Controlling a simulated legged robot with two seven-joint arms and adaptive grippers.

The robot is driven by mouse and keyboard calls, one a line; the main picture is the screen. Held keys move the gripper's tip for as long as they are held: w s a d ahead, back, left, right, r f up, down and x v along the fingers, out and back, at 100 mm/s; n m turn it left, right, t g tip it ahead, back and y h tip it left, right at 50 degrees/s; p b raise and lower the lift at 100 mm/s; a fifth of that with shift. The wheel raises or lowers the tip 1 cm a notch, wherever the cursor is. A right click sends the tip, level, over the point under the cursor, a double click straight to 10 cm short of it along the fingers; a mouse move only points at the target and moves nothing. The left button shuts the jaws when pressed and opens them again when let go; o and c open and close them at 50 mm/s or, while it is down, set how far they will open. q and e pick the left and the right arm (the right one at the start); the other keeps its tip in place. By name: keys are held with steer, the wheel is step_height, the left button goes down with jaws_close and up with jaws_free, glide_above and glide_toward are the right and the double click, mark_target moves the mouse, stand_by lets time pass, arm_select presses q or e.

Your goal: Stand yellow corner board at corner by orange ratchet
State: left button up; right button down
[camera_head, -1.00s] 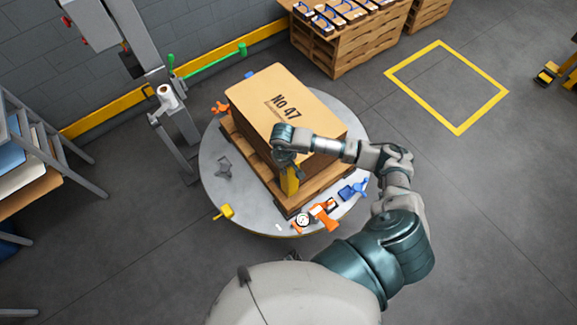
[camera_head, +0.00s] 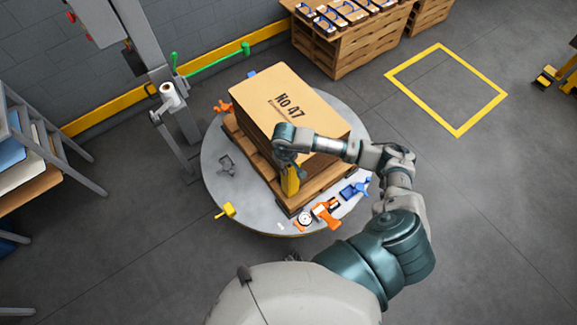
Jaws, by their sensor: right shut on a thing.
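The yellow corner board (camera_head: 291,181) stands upright at the near corner of the cardboard stack (camera_head: 295,103), on the pallet side facing me. My right gripper (camera_head: 289,163) is shut on its upper part from above; the fingers are mostly hidden by the wrist. I cannot tell whether the board touches the stack. The orange ratchet (camera_head: 326,213) lies on the round grey turntable (camera_head: 222,190) just in front of that corner, with a white-faced dial (camera_head: 305,219) beside it. My left gripper is not in view.
The stack rests on a wooden pallet (camera_head: 325,182). A blue ratchet (camera_head: 355,189), a grey one (camera_head: 227,165), an orange piece (camera_head: 223,106) and a yellow piece (camera_head: 227,210) lie around it. A grey post machine (camera_head: 170,90) stands left.

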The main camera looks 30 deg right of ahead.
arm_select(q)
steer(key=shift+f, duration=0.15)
arm_select(e)
steer(key=shift+d+f, duration=0.1)
steer(key=shift+d, duration=0.15)
steer(key=c, duration=1.2)
jaws_free()
steer(key=shift+s+d+f, duration=0.1)
steer(key=shift+d, duration=0.45)
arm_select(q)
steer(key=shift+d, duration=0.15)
arm_select(e)
steer(key=shift+a, duration=0.65)
